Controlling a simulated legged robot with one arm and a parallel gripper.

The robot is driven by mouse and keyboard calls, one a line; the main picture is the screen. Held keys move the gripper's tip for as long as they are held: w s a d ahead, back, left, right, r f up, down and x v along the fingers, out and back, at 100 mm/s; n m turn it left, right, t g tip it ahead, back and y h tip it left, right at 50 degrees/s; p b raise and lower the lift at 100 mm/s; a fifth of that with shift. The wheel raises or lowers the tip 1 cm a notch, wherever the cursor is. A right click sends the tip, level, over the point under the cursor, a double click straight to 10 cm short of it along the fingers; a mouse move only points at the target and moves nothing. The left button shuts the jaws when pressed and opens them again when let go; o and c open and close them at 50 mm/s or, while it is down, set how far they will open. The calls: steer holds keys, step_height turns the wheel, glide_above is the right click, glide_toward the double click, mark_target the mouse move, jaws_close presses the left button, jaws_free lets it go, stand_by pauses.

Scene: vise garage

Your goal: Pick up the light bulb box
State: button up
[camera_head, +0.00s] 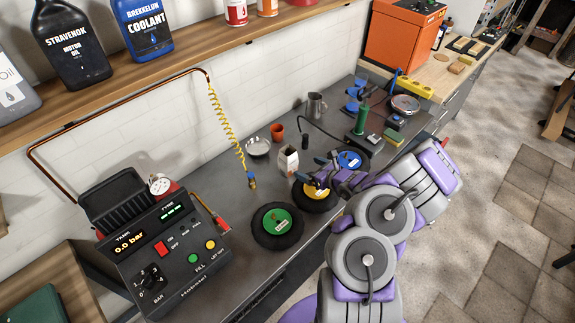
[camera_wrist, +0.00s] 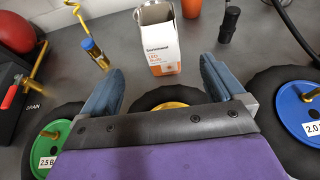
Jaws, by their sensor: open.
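The light bulb box (camera_head: 288,160) is a small white and orange carton standing upright on the grey workbench, near the middle of the head view. In the wrist view the light bulb box (camera_wrist: 160,48) stands straight ahead, beyond the fingertips, with its top flaps open. My gripper (camera_wrist: 166,68) is open and empty, its two blue-grey fingers spread to either side below the box. In the head view my gripper (camera_head: 318,178) is over the yellow-hub wheel, just right of the box. The box appears apart from the fingers.
Wheels with green (camera_head: 277,221), yellow (camera_head: 316,190) and blue (camera_head: 349,160) hubs lie along the bench front. An orange cup (camera_head: 277,132), a metal bowl (camera_head: 258,147) and a grey pitcher (camera_head: 316,106) stand behind. A yellow coiled hose (camera_head: 229,126) hangs left; an air pump (camera_head: 160,249) sits farther left.

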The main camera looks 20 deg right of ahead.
glide_toward(283, 156)
steer(key=shift+w+f+b, duration=0.2)
steer(key=shift+f+b, duration=0.25)
steer(key=shift+f, duration=0.15)
steer(key=shift+r+b+x, duration=0.15)
steer(key=shift+b+x, duration=0.15)
steer(key=shift+x, duration=1.3)
steer(key=shift+r+b+x, duration=0.2)
steer(key=shift+b+x, duration=0.1)
steer(key=shift+x, duration=1.3)
steer(key=shift+w, duration=0.15)
steer(key=shift+c, duration=0.2)
steer(key=c, duration=1)
steer(key=shift+r, duration=0.1)
